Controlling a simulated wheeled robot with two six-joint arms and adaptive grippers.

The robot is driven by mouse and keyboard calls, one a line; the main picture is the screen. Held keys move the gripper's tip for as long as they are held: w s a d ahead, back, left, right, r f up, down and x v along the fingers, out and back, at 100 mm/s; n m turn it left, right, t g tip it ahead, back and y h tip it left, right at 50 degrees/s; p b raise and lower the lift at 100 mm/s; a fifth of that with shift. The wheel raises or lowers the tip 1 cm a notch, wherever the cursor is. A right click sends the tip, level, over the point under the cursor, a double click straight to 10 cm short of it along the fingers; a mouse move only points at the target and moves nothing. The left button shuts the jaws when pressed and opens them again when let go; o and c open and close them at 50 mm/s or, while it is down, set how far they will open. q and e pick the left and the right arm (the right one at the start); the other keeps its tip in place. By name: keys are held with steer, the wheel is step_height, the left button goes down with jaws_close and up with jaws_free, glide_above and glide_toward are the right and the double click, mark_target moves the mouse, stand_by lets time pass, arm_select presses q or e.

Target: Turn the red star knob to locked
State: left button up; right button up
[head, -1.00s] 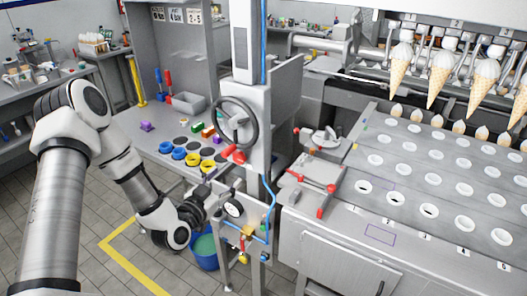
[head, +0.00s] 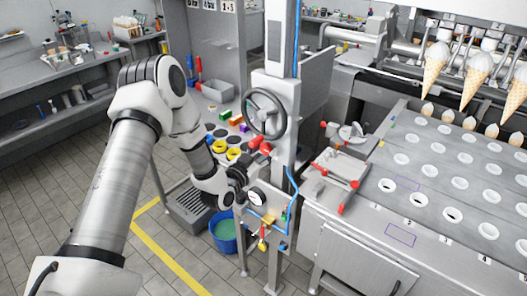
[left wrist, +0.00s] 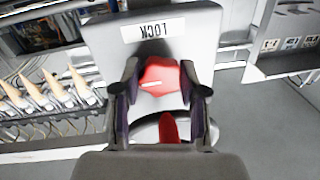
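The red star knob (left wrist: 161,76) sits on a pale panel in the left wrist view, with a short white mark on its left part. A white label reading LOCK, upside down in this view (left wrist: 155,30), is above it. My left gripper (left wrist: 160,68) has its two dark fingers apart, one on each side of the knob. I cannot tell whether they touch it. In the head view my left gripper (head: 241,176) is beside the grey column, below red parts (head: 263,148); which of these is the knob is unclear. My right gripper is not in view.
A red handle (left wrist: 169,128) lies close below the knob in the wrist view. A black handwheel (head: 265,113), a gauge (head: 257,198) and blue piping (head: 292,205) crowd the column. A blue bucket (head: 224,245) stands below. Floor at left is clear.

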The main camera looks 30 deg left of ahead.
arm_select(q)
steer(key=shift+m, duration=0.3)
steer(key=m, duration=0.8)
steer(key=shift+a+t+h, duration=0.1)
steer(key=shift+t+h, duration=0.3)
steer(key=m, duration=0.4)
steer(key=shift+r+m+p, duration=0.1)
steer(key=shift+m+p, duration=0.25)
steer(key=shift+m, duration=0.05)
steer(key=m+h+p, duration=0.1)
steer(key=m, duration=0.4)
steer(key=shift+a+m+p, duration=0.1)
steer(key=shift+m+p, duration=0.2)
steer(key=o, duration=1.1)
steer(key=shift+w, duration=0.1)
steer(key=shift+o, duration=0.2)
